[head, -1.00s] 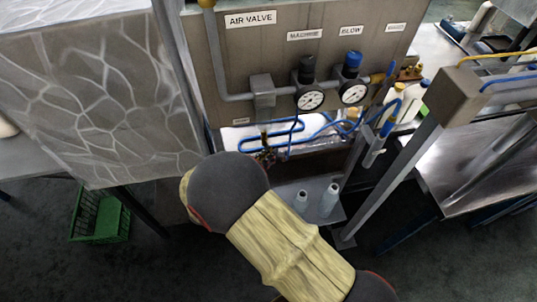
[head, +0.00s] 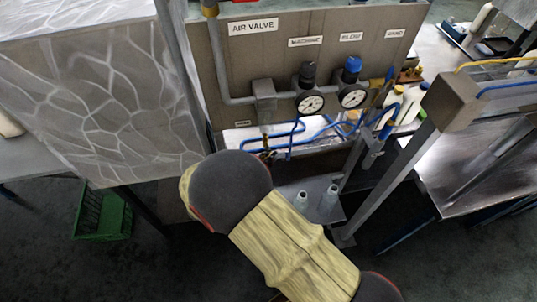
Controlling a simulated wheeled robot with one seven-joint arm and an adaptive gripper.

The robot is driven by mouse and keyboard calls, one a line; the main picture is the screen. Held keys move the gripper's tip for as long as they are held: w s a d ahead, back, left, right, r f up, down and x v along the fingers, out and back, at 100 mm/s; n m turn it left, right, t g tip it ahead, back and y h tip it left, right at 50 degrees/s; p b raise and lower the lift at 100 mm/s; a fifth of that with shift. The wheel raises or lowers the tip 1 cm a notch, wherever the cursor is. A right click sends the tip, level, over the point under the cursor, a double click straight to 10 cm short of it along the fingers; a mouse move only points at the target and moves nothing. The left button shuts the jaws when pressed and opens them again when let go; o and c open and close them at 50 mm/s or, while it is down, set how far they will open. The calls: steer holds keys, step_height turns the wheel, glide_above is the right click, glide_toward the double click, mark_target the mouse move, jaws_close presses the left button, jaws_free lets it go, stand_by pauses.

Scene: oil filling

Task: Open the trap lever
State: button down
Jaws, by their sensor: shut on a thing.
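My arm's round dark joint and tan link fill the lower middle of the head view and hide most of my gripper. A small dark part of my gripper (head: 266,152) shows just above the joint, below the AIR VALVE panel (head: 290,75). It is shut on what appears to be the trap lever, at the thin stem under the grey pipe's box (head: 264,96). The lever itself is too small and covered to make out, so its angle cannot be told.
Two gauges (head: 311,103) with knobs sit right of the box. Blue hoses (head: 300,130) run close to my gripper. Grey posts (head: 385,190) and a metal table (head: 480,165) stand right. A green crate (head: 103,215) is on the floor.

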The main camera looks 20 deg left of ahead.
steer(key=c, duration=1.9)
jaws_free()
steer(key=shift+s+a, duration=0.1)
steer(key=v, duration=1.2)
